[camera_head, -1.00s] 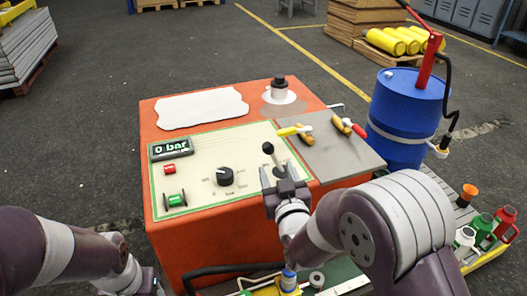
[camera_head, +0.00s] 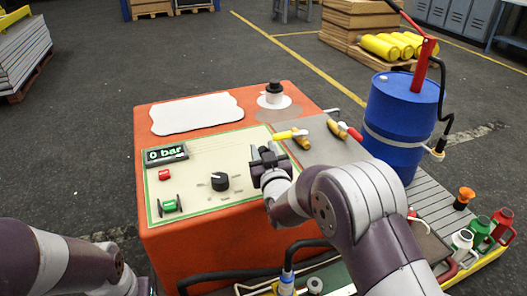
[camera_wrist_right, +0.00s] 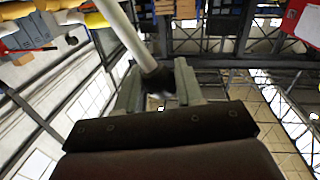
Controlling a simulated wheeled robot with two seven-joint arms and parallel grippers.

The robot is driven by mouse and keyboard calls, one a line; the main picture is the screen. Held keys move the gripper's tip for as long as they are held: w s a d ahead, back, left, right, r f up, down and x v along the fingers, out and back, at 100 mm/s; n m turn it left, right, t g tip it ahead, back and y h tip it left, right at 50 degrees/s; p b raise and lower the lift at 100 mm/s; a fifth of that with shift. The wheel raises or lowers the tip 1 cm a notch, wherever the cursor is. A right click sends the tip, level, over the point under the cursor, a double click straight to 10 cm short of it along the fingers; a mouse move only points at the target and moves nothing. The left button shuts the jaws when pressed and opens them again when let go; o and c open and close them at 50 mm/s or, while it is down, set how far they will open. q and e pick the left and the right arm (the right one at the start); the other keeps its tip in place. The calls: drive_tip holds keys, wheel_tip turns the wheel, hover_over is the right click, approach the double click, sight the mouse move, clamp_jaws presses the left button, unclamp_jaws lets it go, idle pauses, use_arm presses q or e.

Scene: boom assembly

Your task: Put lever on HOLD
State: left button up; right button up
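The lever is mostly hidden behind my right gripper (camera_head: 269,152) in the head view. In the right wrist view its pale shaft (camera_wrist_right: 126,30) slants down from the top to a dark knob (camera_wrist_right: 157,80) between the two fingers of my right gripper (camera_wrist_right: 160,84). The fingers stand apart with the knob between them; whether they press on it I cannot tell. The lever stands on the cream panel (camera_head: 200,200) of the orange machine (camera_head: 200,245). A display reading 0 bar (camera_head: 166,153) is at the panel's left. My left gripper is barely visible at the bottom edge.
A black rotary knob (camera_head: 220,181), a red button (camera_head: 165,174) and a green switch (camera_head: 169,206) are on the panel. Yellow and red handles (camera_head: 290,134) lie to the right of the lever. A blue drum (camera_head: 402,110) with a pump stands at right.

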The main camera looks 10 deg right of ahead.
drive_tip(key=d+m, duration=0.3)
drive_tip(key=shift+w+d+r+m+g, duration=0.25)
drive_tip(key=shift+w+r+m+g, duration=0.05)
drive_tip(key=shift+r, duration=0.1)
clamp_jaws()
drive_tip(key=shift+w+d+b, duration=0.1)
drive_tip(key=shift+d+b, duration=0.2)
drive_tip(key=shift+b, duration=0.15)
drive_tip(key=shift+d+r, duration=0.1)
drive_tip(key=shift+d, duration=0.15)
drive_tip(key=o, duration=1.1)
unclamp_jaws()
drive_tip(key=shift+c, duration=0.2)
drive_tip(key=shift+a, duration=0.1)
drive_tip(key=s+p, duration=0.1)
drive_tip(key=s, duration=1.1)
drive_tip(key=shift+s+d+r, duration=0.3)
drive_tip(key=shift+s+d, duration=0.05)
drive_tip(key=shift+f, duration=0.1)
